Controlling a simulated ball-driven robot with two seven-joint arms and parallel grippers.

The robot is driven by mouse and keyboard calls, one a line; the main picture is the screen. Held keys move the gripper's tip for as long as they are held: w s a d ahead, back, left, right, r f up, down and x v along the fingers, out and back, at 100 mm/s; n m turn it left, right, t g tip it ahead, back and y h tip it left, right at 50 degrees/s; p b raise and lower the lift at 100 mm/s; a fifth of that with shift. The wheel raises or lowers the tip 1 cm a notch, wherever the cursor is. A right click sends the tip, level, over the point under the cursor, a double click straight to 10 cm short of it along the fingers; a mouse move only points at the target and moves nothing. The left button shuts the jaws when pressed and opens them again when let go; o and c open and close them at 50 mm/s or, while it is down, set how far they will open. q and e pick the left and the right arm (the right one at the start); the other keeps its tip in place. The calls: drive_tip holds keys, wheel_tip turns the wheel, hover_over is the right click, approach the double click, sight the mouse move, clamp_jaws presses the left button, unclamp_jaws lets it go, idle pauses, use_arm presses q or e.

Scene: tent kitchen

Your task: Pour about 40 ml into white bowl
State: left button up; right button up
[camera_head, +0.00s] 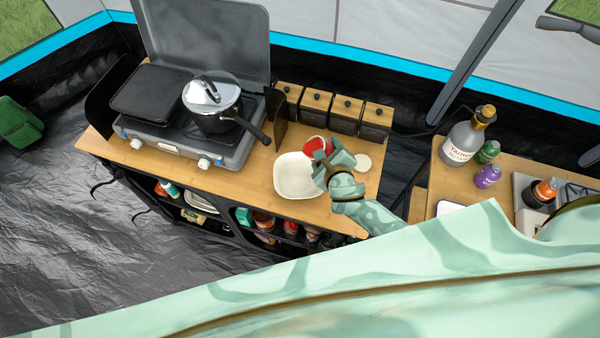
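The white bowl (294,178) sits on the wooden counter, right of the stove, and its inside looks pale and empty. My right gripper (326,160) is at the bowl's right rim, its arm coming in from the lower right. A small red thing with a pale edge (314,144) shows just behind the fingers, at the bowl's far right side. The fingers partly hide it, and I cannot tell whether they grip it. No liquid stream shows. My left gripper is not in view.
A pot (212,103) stands on the camping stove (180,145) at left. Several wood-lidded canisters (346,108) line the counter's back. A small pale disc (363,161) lies right of the gripper. A bottle (462,140) stands on the right table.

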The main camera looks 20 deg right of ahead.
drive_tip(key=shift+n+h, duration=0.3)
drive_tip(key=shift+a+b, duration=0.3)
drive_tip(key=shift+a, duration=0.15)
drive_tip(key=shift+s+a, duration=0.1)
drive_tip(key=shift+a, duration=0.05)
drive_tip(key=shift+a+f, duration=0.1)
drive_tip(key=shift+a, duration=0.25)
drive_tip(key=shift+s+a+f+b, duration=0.1)
drive_tip(key=shift+a+b, duration=0.2)
drive_tip(key=shift+b, duration=0.1)
drive_tip(key=shift+a, duration=0.1)
drive_tip(key=shift+f+n+h+b, duration=0.4)
drive_tip(key=shift+f+n+b, duration=0.1)
drive_tip(key=shift+b, duration=0.3)
idle(0.5)
